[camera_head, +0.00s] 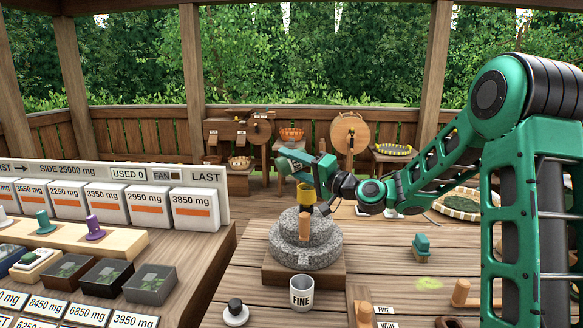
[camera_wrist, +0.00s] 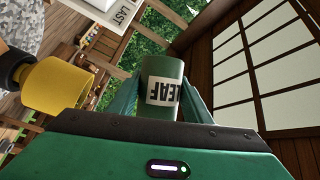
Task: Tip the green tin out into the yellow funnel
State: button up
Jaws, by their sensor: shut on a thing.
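The green tin (camera_head: 284,155), with a white label reading LEAF, is tilted above and a little left of the yellow funnel (camera_head: 306,196). The funnel stands on the grey stone mill (camera_head: 306,250). My gripper (camera_head: 300,163) is shut on the tin. In the wrist view the tin (camera_wrist: 164,122) sits between the two green fingers of my gripper (camera_wrist: 160,98), with the label upside down. The funnel (camera_wrist: 55,88) shows left of the tin there, apart from it. The tin's mouth and contents are hidden.
A white cup marked FINE (camera_head: 302,294) stands before the mill. A green-topped block (camera_head: 421,247) is on the table at right. At left are several weight boxes (camera_head: 195,209) and dark trays (camera_head: 149,284). The table right of the mill is fairly clear.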

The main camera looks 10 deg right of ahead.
jog(key=n, duration=0.1)
jog(key=r+n+g, duration=0.1)
jog(key=n, duration=0.1)
jog(key=shift+r+h, duration=0.1)
jog(key=shift+h, duration=0.2)
jog(key=n, duration=0.1)
jog(key=n+g+h, duration=0.1)
jog(key=n, duration=0.1)
jog(key=shift+d+r+h, duration=0.15)
jog(key=shift+d+h, duration=0.05)
jog(key=shift+h, duration=0.1)
jog(key=n+h, duration=0.1)
jog(key=d+n+g, duration=0.1)
jog(key=n, duration=0.1)
jog(key=shift+h, duration=0.4)
jog(key=shift+w+d+f+n+h, duration=0.2)
jog(key=shift+d+f+n+h, duration=0.25)
jog(key=shift+n+h, duration=0.45)
jog(key=shift+d+r+n, duration=0.25)
jog(key=shift+r+n, duration=0.05)
jog(key=shift+r, duration=2.15)
jog(key=shift+s, duration=0.1)
